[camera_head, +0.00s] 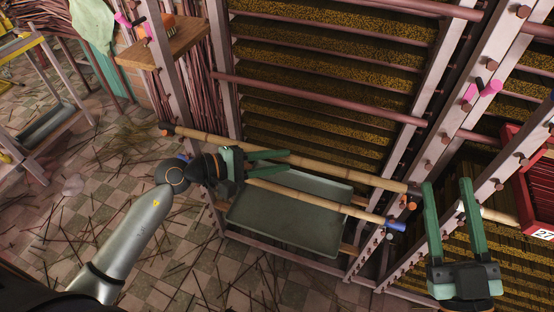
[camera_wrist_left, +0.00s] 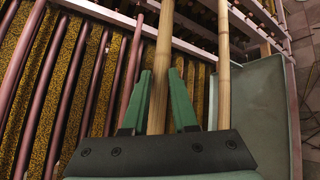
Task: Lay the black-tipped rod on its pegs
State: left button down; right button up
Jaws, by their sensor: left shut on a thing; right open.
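The black-tipped rod (camera_head: 330,168) is a long bamboo pole slanting across the front of the rack, with a dark tip at its left end. My left gripper (camera_head: 288,162) is shut on it near its middle. The left wrist view shows the pole (camera_wrist_left: 160,75) between the fingers (camera_wrist_left: 160,100). The rod's right end lies close to the right post's pegs (camera_head: 404,201); I cannot tell whether it touches them. My right gripper (camera_head: 446,184) is open and empty, just right of that end.
A blue-tipped bamboo rod (camera_head: 340,207) runs below, also in the left wrist view (camera_wrist_left: 224,60). A grey-green tray (camera_head: 270,222) lies beneath. A red crate (camera_head: 538,185) stands right, and a wooden shelf (camera_head: 165,45) is at upper left. Rack posts and bars crowd the right.

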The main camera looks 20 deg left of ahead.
pick_arm(q)
jog(key=c, duration=1.1)
grip_release()
jog(key=shift+c, duration=0.2)
jog(key=o, duration=0.5)
jog(key=shift+o, duration=0.4)
jog(key=shift+o, duration=1.3)
